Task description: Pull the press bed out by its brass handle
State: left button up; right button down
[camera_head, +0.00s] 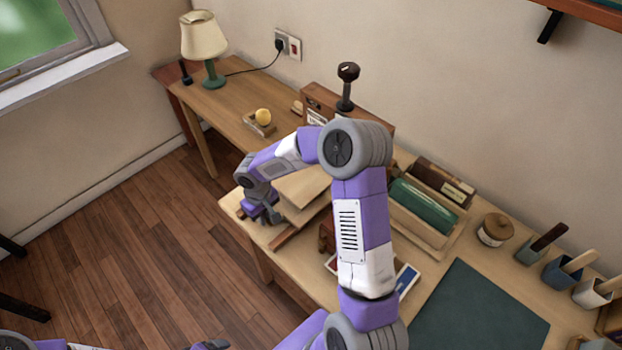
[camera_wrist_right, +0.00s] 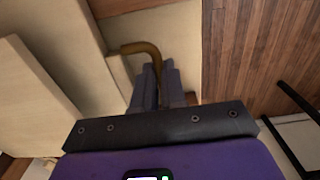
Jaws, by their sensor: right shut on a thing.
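The brass handle (camera_wrist_right: 140,48) is a bent bar in the right wrist view, beside a pale board that looks like the press bed (camera_wrist_right: 122,72). My right gripper (camera_wrist_right: 158,78) is shut on the handle, whose end runs between the fingers. In the head view my right gripper (camera_head: 266,218) is at the left front edge of the desk, beside the pale boards (camera_head: 302,188); the handle is hidden there. My right arm covers part of the press (camera_head: 318,98), a wooden body with a dark knob on top. Part of my left gripper (camera_head: 210,346) shows at the bottom edge.
Right of my arm are a green roll (camera_head: 425,207) in a tray, a lidded jar (camera_head: 495,230), several cups with tools and a dark green mat (camera_head: 480,310). The floor (camera_head: 140,240) at left is clear.

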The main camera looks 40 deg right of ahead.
jog(key=a, duration=0.2)
jog(key=a+b, duration=0.2)
jog(key=a, duration=0.1)
jog(key=shift+s+a, duration=0.25)
jog(key=shift+a, duration=0.1)
jog(key=c, duration=1.4)
grip_release()
jog(key=shift+o, duration=0.2)
jog(key=shift+r, duration=0.15)
notch_tip(320, 180, up, 8)
jog(key=p, duration=0.5)
jog(key=shift+p, duration=0.35)
